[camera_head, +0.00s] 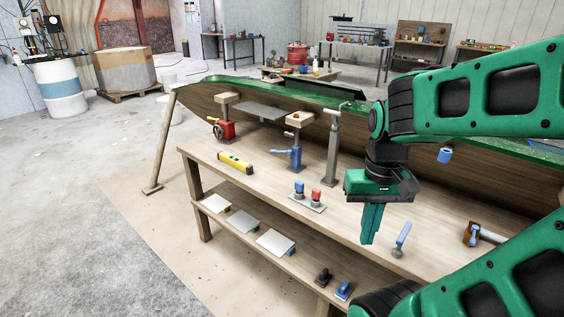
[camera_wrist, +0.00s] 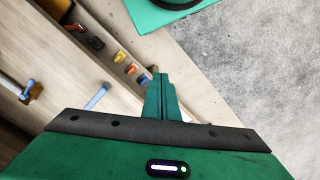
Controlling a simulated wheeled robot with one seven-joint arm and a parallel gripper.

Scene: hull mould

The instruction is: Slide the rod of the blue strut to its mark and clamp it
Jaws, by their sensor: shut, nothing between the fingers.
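The blue strut (camera_head: 295,153) stands upright on the workbench in the head view, left of my gripper. It has a blue body with a side handle and a wooden pad on top. Its rod mark is too small to make out. My gripper (camera_head: 368,238) is shut and empty, pointing down above the bench, right of the strut and apart from it. In the wrist view its closed fingers (camera_wrist: 161,82) show with nothing between them. The strut cannot be made out in the wrist view.
A red strut (camera_head: 226,129) and a grey post (camera_head: 333,155) flank the blue strut. A yellow level (camera_head: 235,163), a plate with blue and red knobs (camera_head: 308,201) and a blue lever (camera_head: 402,236) occupy the bench (camera_head: 350,225). The green hull (camera_head: 270,88) runs behind.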

